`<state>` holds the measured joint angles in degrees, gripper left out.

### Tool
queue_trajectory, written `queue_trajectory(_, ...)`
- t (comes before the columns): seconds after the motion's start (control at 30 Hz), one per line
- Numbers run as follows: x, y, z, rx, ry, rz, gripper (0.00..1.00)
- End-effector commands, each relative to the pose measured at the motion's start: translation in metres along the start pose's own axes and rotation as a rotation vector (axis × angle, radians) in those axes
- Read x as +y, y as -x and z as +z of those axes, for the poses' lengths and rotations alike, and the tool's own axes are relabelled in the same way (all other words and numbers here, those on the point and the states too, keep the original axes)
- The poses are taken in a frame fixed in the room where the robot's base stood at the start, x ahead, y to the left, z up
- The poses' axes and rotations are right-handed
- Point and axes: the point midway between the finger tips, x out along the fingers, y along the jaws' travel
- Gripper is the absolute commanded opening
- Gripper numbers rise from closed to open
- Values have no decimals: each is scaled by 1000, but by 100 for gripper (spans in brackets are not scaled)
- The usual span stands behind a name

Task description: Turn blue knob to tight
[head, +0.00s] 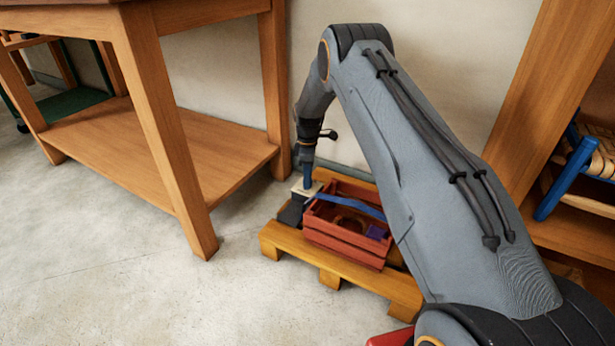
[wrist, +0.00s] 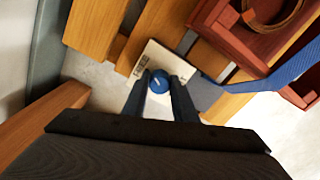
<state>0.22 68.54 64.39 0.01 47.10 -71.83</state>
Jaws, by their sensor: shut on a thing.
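The blue knob (wrist: 158,82) is round with a pale pointer line, seen from above in the wrist view. It sits on a pale plate with dark markings (wrist: 150,57). My gripper (wrist: 159,88) has its two dark fingers on either side of the knob and is shut on it. The markings are too small to read. In the head view my gripper (head: 306,181) points down at the pale plate (head: 306,190), beside the red crate. The knob is hard to make out there.
A red slatted crate (head: 345,247) stands on a wooden pallet (head: 330,270) next to the plate. A blue strap (head: 350,204) crosses the crate; it also shows in the wrist view (wrist: 275,75). A wooden table (head: 150,100) stands left, a wooden shelf (head: 530,90) right. Open floor lies front left.

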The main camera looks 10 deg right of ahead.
Motion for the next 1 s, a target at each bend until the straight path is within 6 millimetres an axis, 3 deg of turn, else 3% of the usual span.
queue_trajectory(1.0,1,2,-1,4,-965,4,3)
